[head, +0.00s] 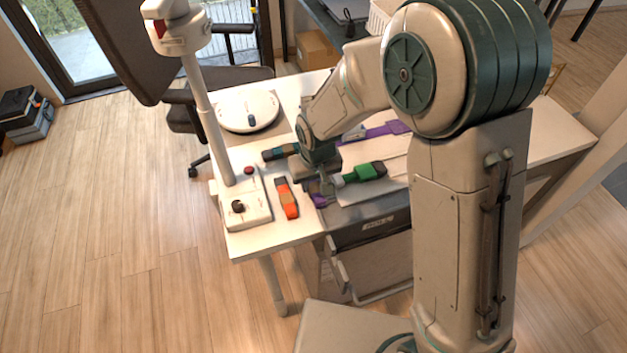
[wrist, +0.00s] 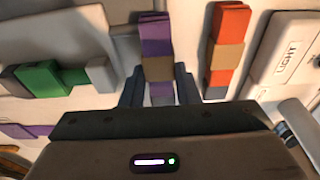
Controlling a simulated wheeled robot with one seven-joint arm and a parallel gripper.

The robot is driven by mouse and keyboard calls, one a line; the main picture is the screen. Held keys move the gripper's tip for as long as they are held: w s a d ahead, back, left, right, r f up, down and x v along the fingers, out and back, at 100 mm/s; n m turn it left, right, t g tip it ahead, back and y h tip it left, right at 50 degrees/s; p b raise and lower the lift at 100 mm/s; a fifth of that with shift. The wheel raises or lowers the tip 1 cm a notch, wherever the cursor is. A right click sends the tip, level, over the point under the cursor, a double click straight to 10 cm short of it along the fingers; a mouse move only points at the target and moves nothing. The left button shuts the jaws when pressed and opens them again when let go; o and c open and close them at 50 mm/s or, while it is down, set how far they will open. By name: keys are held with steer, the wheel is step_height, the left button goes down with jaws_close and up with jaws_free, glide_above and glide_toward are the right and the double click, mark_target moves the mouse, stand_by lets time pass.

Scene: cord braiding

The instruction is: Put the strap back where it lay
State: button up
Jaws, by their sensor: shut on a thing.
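My gripper (head: 325,187) is low over the front part of the white table. In the wrist view its two fingers (wrist: 160,88) are shut on a purple strap (wrist: 156,38) with a tan band, which lies between them. In the head view only a bit of this purple strap (head: 320,201) shows below the gripper. Whether the strap touches the table cannot be told. An orange strap (head: 287,197) with a tan band lies just left of it, apart from it; it also shows in the wrist view (wrist: 229,35).
A lamp base (head: 245,212) with a knob, labelled LIGHT in the wrist view (wrist: 291,55), stands left of the orange strap. A round white device (head: 247,111) stands at the back left.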

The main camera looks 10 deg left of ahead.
mark_target(316, 191)
steer(key=shift+f, duration=0.25)
steer(key=o, duration=1.1)
steer(key=shift+c, duration=0.2)
steer(key=shift+r+p, duration=0.35)
steer(key=shift+r, duration=0.1)
step_height(316, 191, up, 12)
steer(key=s+d, duration=0.1)
steer(key=shift+s, duration=0.25)
steer(key=s+d+r+m, duration=0.1)
steer(key=s+d, duration=0.3)
steer(key=d, duration=0.4)
steer(key=s+d+r+m, duration=0.2)
steer(key=s+d+m, duration=0.1)
steer(key=d, duration=0.5)
steer(key=s+d+r+m+t+h, duration=0.1)
steer(key=s+d, duration=0.3)
steer(key=d, duration=0.5)
steer(key=shift+s+r+m, duration=0.35)
steer(key=shift+r+m, duration=0.4)
steer(key=shift+m, duration=0.05)
